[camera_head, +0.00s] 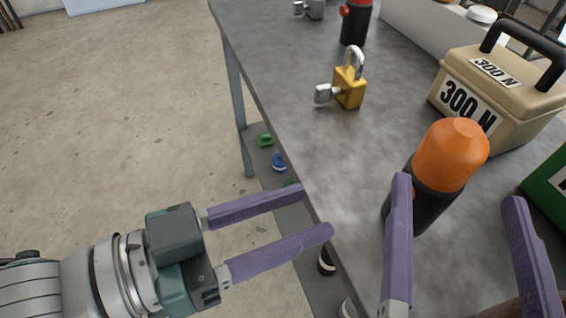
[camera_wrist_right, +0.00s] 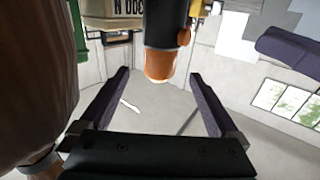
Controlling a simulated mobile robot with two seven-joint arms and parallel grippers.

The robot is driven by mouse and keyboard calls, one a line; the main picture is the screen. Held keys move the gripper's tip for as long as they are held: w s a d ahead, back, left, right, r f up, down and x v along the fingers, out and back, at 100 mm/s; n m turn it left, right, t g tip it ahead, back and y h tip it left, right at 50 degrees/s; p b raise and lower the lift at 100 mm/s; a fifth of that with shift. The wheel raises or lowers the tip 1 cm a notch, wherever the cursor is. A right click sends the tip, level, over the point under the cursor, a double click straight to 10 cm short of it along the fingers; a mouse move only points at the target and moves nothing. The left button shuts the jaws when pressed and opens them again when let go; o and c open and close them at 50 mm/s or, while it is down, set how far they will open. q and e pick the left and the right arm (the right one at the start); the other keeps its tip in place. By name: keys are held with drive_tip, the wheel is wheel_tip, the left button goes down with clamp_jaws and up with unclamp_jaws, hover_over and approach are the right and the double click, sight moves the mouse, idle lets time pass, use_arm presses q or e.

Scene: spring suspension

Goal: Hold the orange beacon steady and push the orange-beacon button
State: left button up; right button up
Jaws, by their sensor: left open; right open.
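The orange beacon (camera_head: 450,155) stands upright on the grey table, with an orange dome on a black body. In the right wrist view the beacon (camera_wrist_right: 159,64) appears upside down, and its orange button (camera_wrist_right: 184,37) sticks out from the side of the black body. In the head view the button is mostly hidden behind a right finger. My right gripper (camera_head: 458,192) is open, its purple fingers to either side of the beacon in the picture; I see no contact. My left gripper (camera_head: 318,210) is open and empty, left of the beacon by the table's edge.
A beige 300 N case (camera_head: 468,105) stands behind right, and a green box (camera_head: 549,190) at right. A black body with a red button (camera_head: 344,10) stands farther back. A lower shelf (camera_head: 258,158) holds small items.

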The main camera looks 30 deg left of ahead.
sight(446, 128)
use_arm(q)
drive_tip(key=shift+s+d+r+m+h, duration=0.2)
drive_tip(key=shift+s+r+h, duration=0.1)
drive_tip(key=shift+s+h, duration=0.3)
drive_tip(key=shift+s+d+r+m+h, duration=0.2)
drive_tip(key=shift+s+r+h, duration=0.1)
drive_tip(key=shift+s+h, duration=0.3)
use_arm(e)
drive_tip(key=shift+w, duration=0.1)
drive_tip(key=x, duration=0.9)
drive_tip(key=shift+w+a, duration=0.15)
drive_tip(key=shift+w, duration=0.2)
use_arm(q)
drive_tip(key=shift+a, duration=0.1)
use_arm(e)
clamp_jaws()
use_arm(q)
clamp_jaws()
idle(1.0)
